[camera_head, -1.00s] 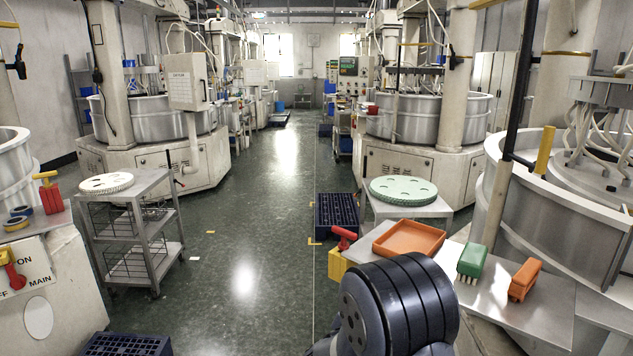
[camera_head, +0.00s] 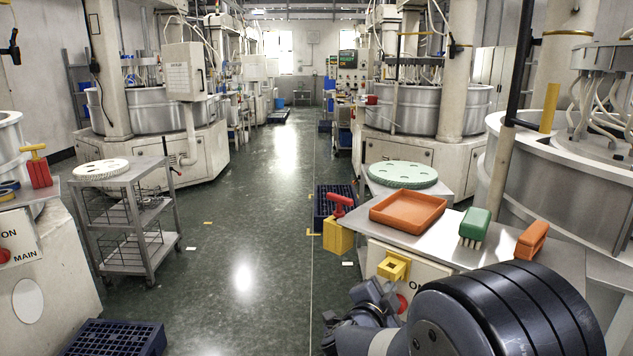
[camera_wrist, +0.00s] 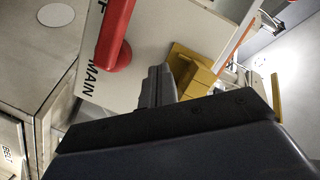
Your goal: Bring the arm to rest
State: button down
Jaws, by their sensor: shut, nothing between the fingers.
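My gripper (camera_wrist: 158,86) shows in the wrist view with its fingers shut together and empty. It is in front of a pale switch panel (camera_wrist: 149,33) marked MAIN, near a red switch handle (camera_wrist: 114,50) and a yellow block (camera_wrist: 190,75). I cannot tell whether the fingers touch any of these. In the head view my dark arm (camera_head: 500,310) fills the lower right, in front of the bench, and partly hides the panel and the red handle (camera_head: 402,303).
On the right steel bench (camera_head: 400,243) are an orange tray (camera_head: 408,212), a green brush (camera_head: 474,226) and an orange brush (camera_head: 531,240). A yellow block with a red handle (camera_head: 340,228) is at its left edge. A cart (camera_head: 150,235) stands left. The middle aisle floor (camera_head: 255,235) is clear.

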jog(key=s+a+r+m+b, duration=0.1)
jog(key=s+r, duration=0.1)
jog(key=s, duration=0.9)
jog(key=shift+s+a+r+m+t, duration=0.3)
jog(key=shift+a, duration=0.1)
